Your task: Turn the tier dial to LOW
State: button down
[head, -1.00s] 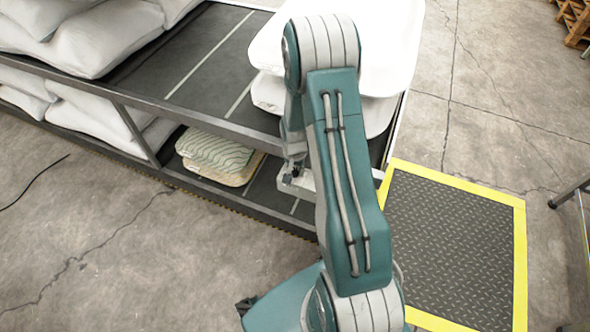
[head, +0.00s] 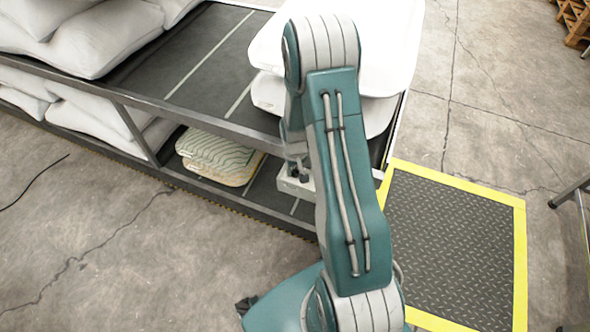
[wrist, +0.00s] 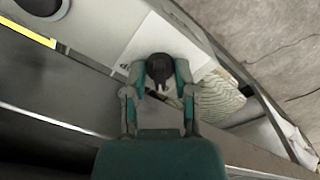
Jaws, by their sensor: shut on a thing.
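A black knob, which I take to be the tier dial (wrist: 159,66), stands out from a white panel (wrist: 160,36) in the wrist view. My gripper (wrist: 160,84) is shut around it, with one teal finger on each side. The dial's setting and any LOW mark cannot be read; only a small dark mark shows on the panel left of the dial. In the head view my arm hides most of the gripper, and part of the white box (head: 294,186) shows at the lower shelf.
A dark shelf rack (head: 196,70) holds white pillows (head: 95,42) at left and white trays or pads at right. Green-patterned pads (head: 218,158) lie on the lower shelf, left of the box. A yellow-edged mat (head: 455,245) lies on the floor at right.

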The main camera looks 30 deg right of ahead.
aim_at(294, 170)
jog(key=shift+w, duration=0.1)
jog(key=shift+c, duration=2.1)
grip_release()
notch_tip(294, 170, up, 12)
jog(key=shift+f, duration=0.1)
